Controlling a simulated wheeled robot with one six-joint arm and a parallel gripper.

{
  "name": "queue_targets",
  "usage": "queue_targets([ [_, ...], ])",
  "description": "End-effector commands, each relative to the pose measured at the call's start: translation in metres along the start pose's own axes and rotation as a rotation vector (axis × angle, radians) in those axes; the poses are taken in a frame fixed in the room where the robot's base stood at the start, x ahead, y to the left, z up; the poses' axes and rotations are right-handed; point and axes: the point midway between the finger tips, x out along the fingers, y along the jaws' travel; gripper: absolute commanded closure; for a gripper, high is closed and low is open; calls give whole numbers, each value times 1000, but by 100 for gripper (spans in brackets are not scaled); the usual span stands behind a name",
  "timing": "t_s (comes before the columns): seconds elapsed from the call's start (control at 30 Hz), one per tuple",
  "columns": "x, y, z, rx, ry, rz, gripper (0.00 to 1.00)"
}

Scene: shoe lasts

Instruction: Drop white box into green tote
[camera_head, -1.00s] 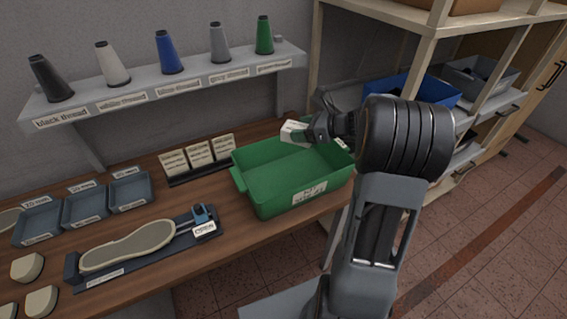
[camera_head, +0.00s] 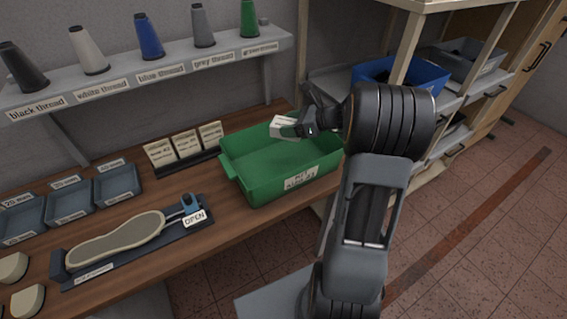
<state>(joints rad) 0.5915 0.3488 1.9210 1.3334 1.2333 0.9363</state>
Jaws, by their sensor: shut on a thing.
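The white box (camera_head: 283,126) is in my gripper (camera_head: 300,126), held above the back part of the green tote. A dark marking shows on the box's face. The fingers are shut on it, though the arm and gripper hide part of it. The green tote (camera_head: 262,190) stands on the wooden bench near its right end, open at the top, with a white label on its front. The visible part of its inside is empty.
A row of small white cards (camera_head: 184,145) stands left of the tote. A clamp board with a shoe sole (camera_head: 116,238) lies in front. A thread shelf (camera_head: 160,70) is above. A blue bin (camera_head: 420,76) sits on the right rack.

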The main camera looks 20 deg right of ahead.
Motion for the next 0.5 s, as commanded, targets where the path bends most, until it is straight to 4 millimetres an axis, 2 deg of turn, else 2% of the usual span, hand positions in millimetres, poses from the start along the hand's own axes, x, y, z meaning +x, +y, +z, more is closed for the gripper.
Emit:
queue_targets([
  [0.23, 0, 0, 0, 0, 0, -1, 62],
  [0.27, 0, 0, 0, 0, 0, -1, 31],
  [0.5, 0, 0, 0, 0, 0, -1, 8],
])
